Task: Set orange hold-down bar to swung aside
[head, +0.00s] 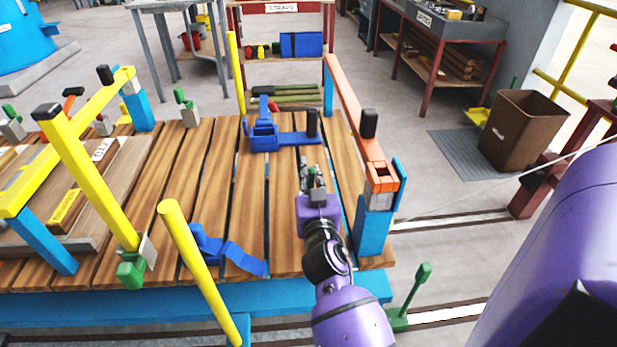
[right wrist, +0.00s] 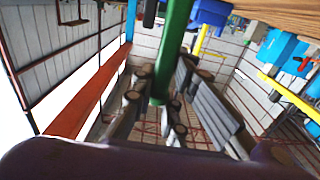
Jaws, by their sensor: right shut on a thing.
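The orange hold-down bar (head: 347,90) runs along the right side of the slatted wooden bed. Its near end rests at the top of a blue post (head: 374,228), and a black knob stands on it. In the right wrist view the bar (right wrist: 95,90) slants along the left. My right gripper (head: 312,180) is left of the bar's near end, above the slats and apart from the bar. In the wrist view its fingers (right wrist: 158,95) are shut around a green handle (right wrist: 175,45). What the handle joins to is hidden. My left gripper is not in view.
A blue clamp (head: 262,135) stands on the slats beyond my gripper. Yellow bars (head: 88,175) and a yellow post (head: 195,260) stand to the left. A green lever (head: 415,290) is low by the near right corner. A brown bin (head: 522,130) stands on the floor at right.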

